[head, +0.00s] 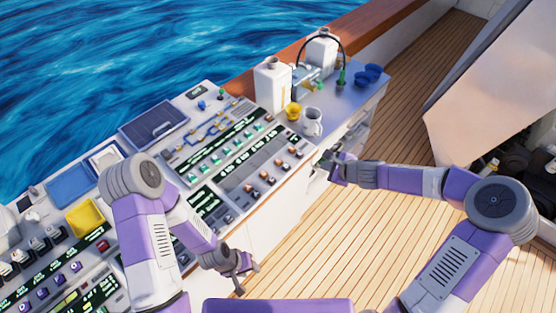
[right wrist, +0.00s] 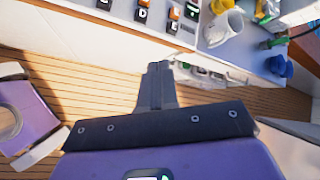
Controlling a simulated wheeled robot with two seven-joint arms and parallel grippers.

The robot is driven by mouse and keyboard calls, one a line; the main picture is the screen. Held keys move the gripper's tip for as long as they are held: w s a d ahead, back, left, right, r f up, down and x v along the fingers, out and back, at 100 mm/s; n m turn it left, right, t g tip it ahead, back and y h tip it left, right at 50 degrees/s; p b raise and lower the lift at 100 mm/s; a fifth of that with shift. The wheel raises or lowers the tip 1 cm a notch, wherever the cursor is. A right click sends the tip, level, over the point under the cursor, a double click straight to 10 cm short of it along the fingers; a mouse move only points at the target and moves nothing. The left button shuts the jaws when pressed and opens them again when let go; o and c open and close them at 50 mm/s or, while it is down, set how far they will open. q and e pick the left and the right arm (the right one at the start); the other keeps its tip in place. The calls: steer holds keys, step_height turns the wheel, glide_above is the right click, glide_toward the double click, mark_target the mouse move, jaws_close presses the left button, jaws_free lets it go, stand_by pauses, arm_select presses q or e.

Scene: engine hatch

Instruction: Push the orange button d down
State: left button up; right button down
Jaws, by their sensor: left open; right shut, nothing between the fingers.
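In the right wrist view, an orange-topped button (right wrist: 147,3) stands above a label that looks like D, at the top edge and partly cut off. The head view shows a group of orange buttons (head: 271,181) at the console's right end, but their letters are too small to read there. My right gripper (head: 328,165) is shut and empty, beside the console's right front edge and apart from the buttons. Its closed fingers (right wrist: 160,67) also show in the right wrist view. My left gripper (head: 244,268) is open and empty, low in front of the console.
Another orange button (right wrist: 174,13) is close beside it. A white jug (head: 312,122), a yellow cup (head: 292,110) and blue bowls (head: 368,74) stand on the counter at the right. Green buttons (head: 244,143) lie behind the orange group. The wooden deck (head: 310,240) in front is clear.

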steer(key=shift+f, duration=0.1)
steer(key=s+a+f+n+g+b, duration=0.3)
steer(key=s+f+n+b, duration=0.2)
steer(key=s+f+n, duration=0.4)
steer(key=s+a+f+n+g+b, duration=0.3)
steer(key=s+f+n+b, duration=0.3)
steer(key=s+f, duration=1.2)
step_height(320, 180, down, 3)
steer(key=n+g, duration=0.1)
steer(key=n, duration=0.2)
steer(key=shift+s+a+h, duration=0.2)
steer(key=shift+s+h, duration=0.1)
steer(key=shift+s, duration=0.05)
steer(key=shift+f, duration=0.1)
